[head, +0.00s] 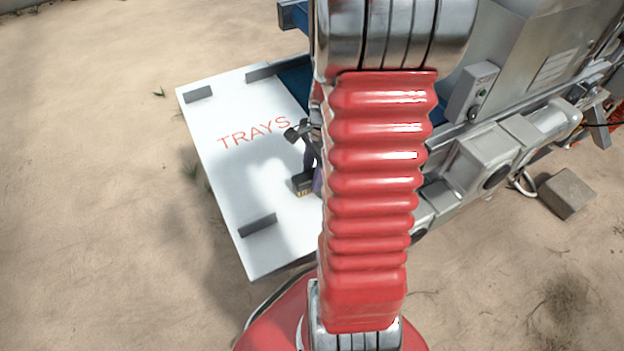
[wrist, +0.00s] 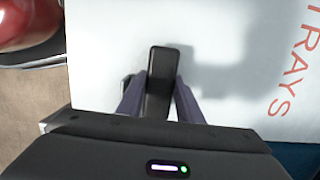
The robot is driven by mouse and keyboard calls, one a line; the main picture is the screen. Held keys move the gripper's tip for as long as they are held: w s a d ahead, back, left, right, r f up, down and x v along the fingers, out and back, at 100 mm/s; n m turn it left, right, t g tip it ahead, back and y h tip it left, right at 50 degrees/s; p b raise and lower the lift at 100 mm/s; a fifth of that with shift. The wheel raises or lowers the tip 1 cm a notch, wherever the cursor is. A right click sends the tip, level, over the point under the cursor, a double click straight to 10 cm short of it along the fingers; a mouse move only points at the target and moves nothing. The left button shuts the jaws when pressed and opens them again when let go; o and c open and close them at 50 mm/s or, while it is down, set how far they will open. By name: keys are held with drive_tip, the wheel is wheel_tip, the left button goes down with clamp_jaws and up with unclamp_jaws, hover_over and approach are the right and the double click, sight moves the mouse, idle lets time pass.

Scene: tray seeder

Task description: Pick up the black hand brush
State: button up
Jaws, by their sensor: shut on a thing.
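The black hand brush (wrist: 163,62) is between the two purple-grey fingers of my gripper (wrist: 159,92) in the wrist view. The gripper is shut on it, with the brush's dark end sticking out past the fingertips. In the head view a dark end of the brush with pale bristles (head: 303,186) shows beside my arm, over the white board. My arm hides most of the gripper and brush there. Whether the brush touches the board I cannot tell.
The white board marked TRAYS (head: 228,168) has dark grey blocks (head: 258,225) near its edges. The grey seeder machine (head: 525,60) stands to the right, with a concrete block (head: 567,193) on the sand. Open sand lies left.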

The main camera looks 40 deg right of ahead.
drive_tip(key=shift+r, duration=0.1)
drive_tip(key=shift+c, duration=0.3)
wheel_tip(320, 180, up, 10)
drive_tip(key=shift+f, duration=0.1)
idle(0.4)
idle(0.3)
drive_tip(key=o, duration=0.5)
drive_tip(key=c, duration=0.3)
drive_tip(key=shift+s+f, duration=0.1)
